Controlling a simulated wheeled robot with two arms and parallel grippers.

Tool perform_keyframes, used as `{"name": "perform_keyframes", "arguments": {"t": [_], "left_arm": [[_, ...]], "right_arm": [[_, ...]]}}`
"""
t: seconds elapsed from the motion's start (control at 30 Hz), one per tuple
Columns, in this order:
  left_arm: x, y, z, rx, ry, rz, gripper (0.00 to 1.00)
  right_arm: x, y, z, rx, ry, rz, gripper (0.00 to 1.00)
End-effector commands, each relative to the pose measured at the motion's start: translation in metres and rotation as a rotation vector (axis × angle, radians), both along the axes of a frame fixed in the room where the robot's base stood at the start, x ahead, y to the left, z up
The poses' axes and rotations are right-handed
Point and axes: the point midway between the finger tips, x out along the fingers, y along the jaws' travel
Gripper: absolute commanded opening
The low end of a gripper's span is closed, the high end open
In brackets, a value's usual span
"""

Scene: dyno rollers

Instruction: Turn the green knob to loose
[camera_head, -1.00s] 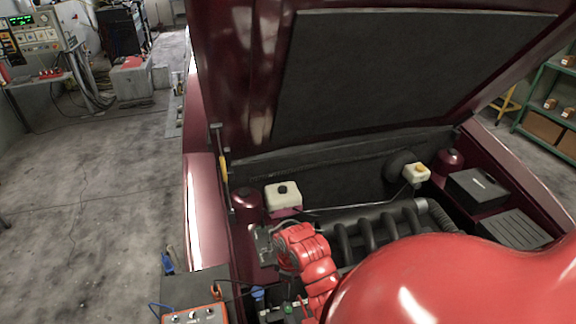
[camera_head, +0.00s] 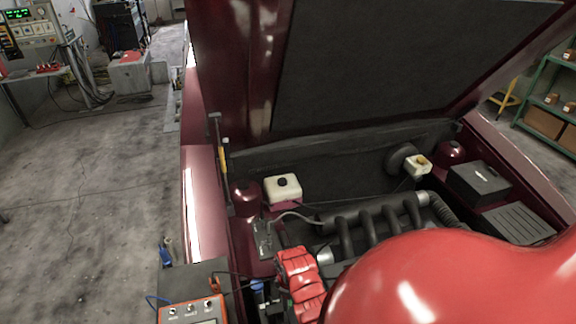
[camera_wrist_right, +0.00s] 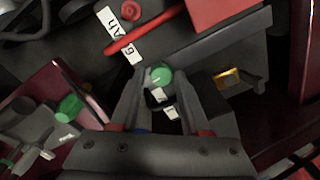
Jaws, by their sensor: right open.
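A round green knob (camera_wrist_right: 161,75) shows in the right wrist view between the fingertips of my right gripper (camera_wrist_right: 159,87). The fingers are open, one on each side of the knob; I cannot tell whether they touch it. Small white tags (camera_wrist_right: 170,111) lie just below it. A second green piece (camera_wrist_right: 68,108) sits on a grey part farther left. In the head view a small green spot (camera_head: 289,303) shows beside my red right arm, and the arm covers most of that gripper. My left gripper is not in view.
A red cable (camera_wrist_right: 145,36) and white labels (camera_wrist_right: 131,49) lie above the knob in the wrist view. In the head view, an orange-edged box (camera_head: 192,312) stands at the bay's left front, near a blue cap (camera_head: 258,287). The raised hood (camera_head: 400,60) hangs above.

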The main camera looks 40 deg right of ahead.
Motion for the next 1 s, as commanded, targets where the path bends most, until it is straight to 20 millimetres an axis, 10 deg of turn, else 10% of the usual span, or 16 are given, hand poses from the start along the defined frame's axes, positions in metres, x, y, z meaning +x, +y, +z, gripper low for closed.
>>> {"name": "perform_keyframes", "arguments": {"t": [0.2, 0.47, 1.0], "left_arm": [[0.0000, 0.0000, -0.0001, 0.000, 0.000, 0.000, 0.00], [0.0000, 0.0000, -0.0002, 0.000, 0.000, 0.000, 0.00], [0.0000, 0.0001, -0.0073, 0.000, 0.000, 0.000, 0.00]], "right_arm": [[-0.0001, 0.0002, -0.0004, 0.000, 0.000, 0.000, 0.45], [-0.0001, 0.0001, -0.0003, 0.000, 0.000, -0.001, 0.00], [-0.0003, -0.0001, -0.0023, 0.000, -0.002, -0.099, 0.00]]}}
